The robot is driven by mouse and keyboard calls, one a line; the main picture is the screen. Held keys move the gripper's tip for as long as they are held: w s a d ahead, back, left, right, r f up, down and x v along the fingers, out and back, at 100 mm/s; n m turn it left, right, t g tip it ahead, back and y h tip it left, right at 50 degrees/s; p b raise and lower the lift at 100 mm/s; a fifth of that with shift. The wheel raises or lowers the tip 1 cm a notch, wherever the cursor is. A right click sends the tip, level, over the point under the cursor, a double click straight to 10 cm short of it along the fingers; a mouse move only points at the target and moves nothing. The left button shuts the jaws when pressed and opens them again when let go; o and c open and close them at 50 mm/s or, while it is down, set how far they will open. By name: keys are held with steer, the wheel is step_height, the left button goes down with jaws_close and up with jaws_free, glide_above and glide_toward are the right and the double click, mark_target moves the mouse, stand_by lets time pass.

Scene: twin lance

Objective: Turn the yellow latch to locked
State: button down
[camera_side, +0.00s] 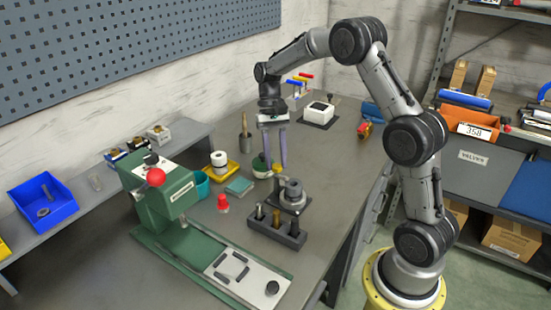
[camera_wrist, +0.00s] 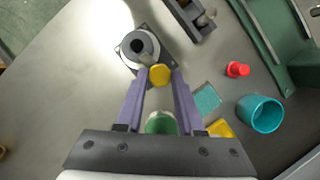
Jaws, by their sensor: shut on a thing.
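The yellow latch knob (camera_wrist: 159,75) sits at the end of a short grey arm on a round grey fixture (camera_wrist: 138,46) with a square base. In the side view the fixture (camera_side: 291,196) stands on the bench, behind a dark block. My gripper (camera_side: 276,168) points down just behind the fixture. In the wrist view its two purple fingers (camera_wrist: 159,73) are shut on the knob, one on each side. The knob is small and partly hidden by the fingers in the side view. I cannot read any locked mark.
A dark block with several pegs (camera_side: 276,234) stands in front of the fixture. A green press (camera_side: 163,190), a red piece (camera_side: 223,203) and a teal cup (camera_side: 202,184) are to the left. A green round object (camera_wrist: 161,122) lies below my fingers in the wrist view. Bench to the right is clear.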

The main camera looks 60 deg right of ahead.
steer(key=shift+m, duration=0.3)
steer(key=c, duration=0.5)
jaws_free()
steer(key=shift+c, duration=0.2)
steer(key=v, duration=1.4)
steer(key=shift+s, duration=0.2)
steer(key=shift+a, duration=0.1)
